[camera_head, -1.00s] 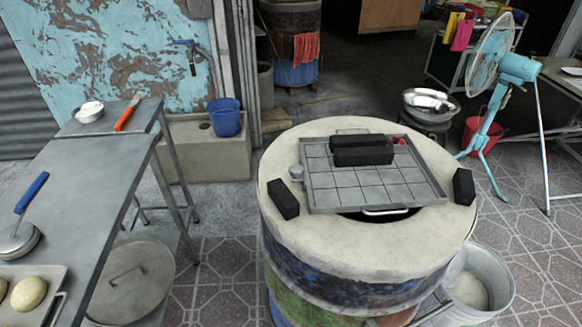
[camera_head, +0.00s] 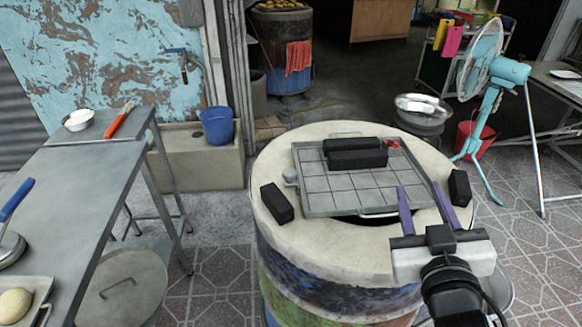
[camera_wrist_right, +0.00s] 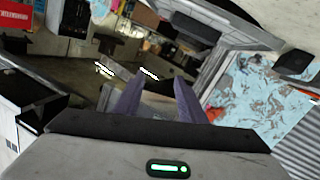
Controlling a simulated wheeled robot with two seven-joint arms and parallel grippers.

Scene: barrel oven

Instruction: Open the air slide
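The barrel oven (camera_head: 300,235) stands in the middle of the head view, with a pale round top and a painted drum side. I cannot make out an air slide; the lower right front of the barrel is hidden behind my right arm. My right gripper (camera_head: 421,187) is over the front right of the barrel top. Its two purple fingers are apart, with nothing between them. They also show open in the wrist view (camera_wrist_right: 157,84). My left gripper is not in view.
A gridded metal lid (camera_head: 350,187) lies on the barrel top with black bricks (camera_head: 358,159) on it. More black bricks (camera_head: 277,203) lie beside it. A steel table (camera_head: 85,190) stands left, above a round-lidded container (camera_head: 122,285). A fan (camera_head: 492,80) stands at the right.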

